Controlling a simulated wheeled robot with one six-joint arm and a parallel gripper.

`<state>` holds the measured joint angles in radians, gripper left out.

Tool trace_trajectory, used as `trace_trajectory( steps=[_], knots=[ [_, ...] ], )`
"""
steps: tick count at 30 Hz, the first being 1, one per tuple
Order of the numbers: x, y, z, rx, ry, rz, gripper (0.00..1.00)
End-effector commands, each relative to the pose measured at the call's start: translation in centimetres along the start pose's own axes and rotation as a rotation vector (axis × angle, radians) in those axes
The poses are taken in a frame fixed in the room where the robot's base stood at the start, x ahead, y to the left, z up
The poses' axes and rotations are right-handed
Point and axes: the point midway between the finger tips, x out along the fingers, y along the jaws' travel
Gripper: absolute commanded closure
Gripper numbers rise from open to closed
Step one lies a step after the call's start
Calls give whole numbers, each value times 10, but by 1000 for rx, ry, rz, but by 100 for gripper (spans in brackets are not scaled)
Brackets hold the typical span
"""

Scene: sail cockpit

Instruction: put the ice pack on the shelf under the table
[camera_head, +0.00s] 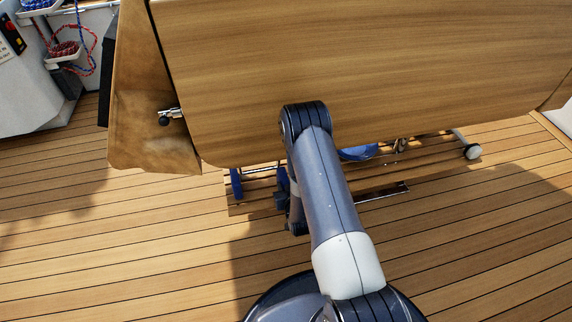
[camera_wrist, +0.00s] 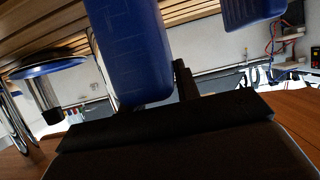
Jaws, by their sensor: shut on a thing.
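The ice pack (camera_wrist: 128,52) is a blue block, large and close in the wrist view. My gripper (camera_wrist: 175,92) is shut on it; the dark gripper body covers its near end. In the head view my arm reaches down to the table's near edge, and the gripper is mostly hidden behind my own arm. The table (camera_head: 360,70) is wooden, with a hanging leaf at the left. Below its edge shows the slatted wooden shelf (camera_head: 432,150), partly covered by the tabletop and my arm. I cannot tell whether the ice pack touches the shelf.
Under the table a blue round thing (camera_head: 357,153) and a blue upright piece (camera_head: 237,183) show. A second blue block (camera_wrist: 250,10) is at the wrist view's top. A metal fitting (camera_head: 168,115) juts by the leaf. The deck in front is clear.

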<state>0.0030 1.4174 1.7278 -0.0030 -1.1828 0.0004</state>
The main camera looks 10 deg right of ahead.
Motion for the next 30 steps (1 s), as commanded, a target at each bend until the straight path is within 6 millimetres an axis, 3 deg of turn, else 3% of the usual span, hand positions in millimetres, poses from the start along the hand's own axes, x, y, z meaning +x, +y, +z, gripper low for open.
trace_trajectory(
  steps=[3,12,23,30],
  knots=[
    [32,0,-12,0,10,0,100],
    [99,0,-40,0,6,0,100],
    [126,0,-52,0,4,0,100],
    [139,0,-19,0,1,0,100]
  ],
)
